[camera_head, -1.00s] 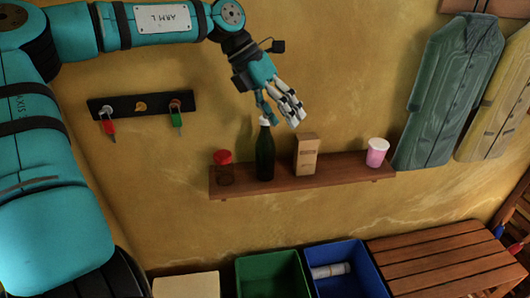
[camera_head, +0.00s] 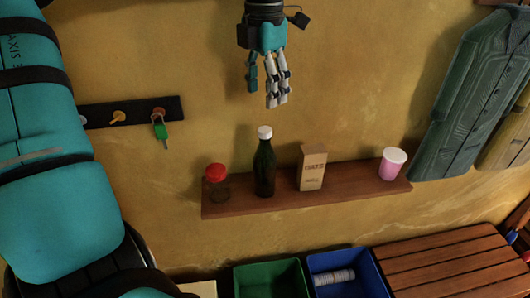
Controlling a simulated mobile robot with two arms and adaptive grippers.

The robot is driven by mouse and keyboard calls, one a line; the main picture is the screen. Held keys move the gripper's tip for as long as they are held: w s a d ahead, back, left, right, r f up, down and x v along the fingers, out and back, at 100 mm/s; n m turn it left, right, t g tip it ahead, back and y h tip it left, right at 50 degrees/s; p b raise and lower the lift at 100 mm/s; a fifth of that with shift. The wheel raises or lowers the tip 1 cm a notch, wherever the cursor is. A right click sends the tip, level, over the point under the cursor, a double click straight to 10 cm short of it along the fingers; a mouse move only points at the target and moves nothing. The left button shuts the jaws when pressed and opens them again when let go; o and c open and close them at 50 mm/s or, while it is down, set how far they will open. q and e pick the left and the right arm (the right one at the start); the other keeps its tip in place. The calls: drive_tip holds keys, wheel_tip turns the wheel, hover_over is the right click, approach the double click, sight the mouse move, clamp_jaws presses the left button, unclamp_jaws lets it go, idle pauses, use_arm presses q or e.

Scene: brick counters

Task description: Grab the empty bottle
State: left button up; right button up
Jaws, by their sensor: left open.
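A dark green bottle (camera_head: 265,169) with a white cap stands upright on the wooden wall shelf (camera_head: 230,207). Whether it is empty cannot be told. It stands between a red-lidded jar (camera_head: 216,184) and a tan carton (camera_head: 312,168). My left gripper (camera_head: 266,98) is above the bottle in the picture, fingers pointing down, open and empty. A visible gap separates the fingertips from the cap. My right gripper is not in view.
A pink cup with a white lid (camera_head: 391,165) stands at the shelf's right end. A key rack (camera_head: 100,117) hangs at left, jackets (camera_head: 465,90) at right. Below are a green bin (camera_head: 270,280), a blue bin (camera_head: 372,276) and a slatted bench (camera_head: 440,262).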

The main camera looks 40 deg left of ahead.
sight(265, 129)
use_arm(q)
wheel_tip(265, 129, down, 4)
drive_tip(key=shift+w+a+r+p, duration=0.1)
drive_tip(key=shift+a+p, duration=0.05)
drive_tip(key=shift+p, duration=0.25)
wheel_tip(265, 129, down, 3)
drive_tip(key=shift+w+r+p, duration=0.1)
drive_tip(key=shift+p, duration=0.4)
wheel_tip(265, 129, down, 4)
drive_tip(key=shift+w+r+p, duration=0.1)
drive_tip(key=shift+w+p, duration=0.05)
drive_tip(key=shift+p, duration=0.85)
drive_tip(key=shift+w+a+f, duration=0.1)
drive_tip(key=shift+f, duration=0.4)
drive_tip(key=shift+c, duration=0.9)
clamp_jaws()
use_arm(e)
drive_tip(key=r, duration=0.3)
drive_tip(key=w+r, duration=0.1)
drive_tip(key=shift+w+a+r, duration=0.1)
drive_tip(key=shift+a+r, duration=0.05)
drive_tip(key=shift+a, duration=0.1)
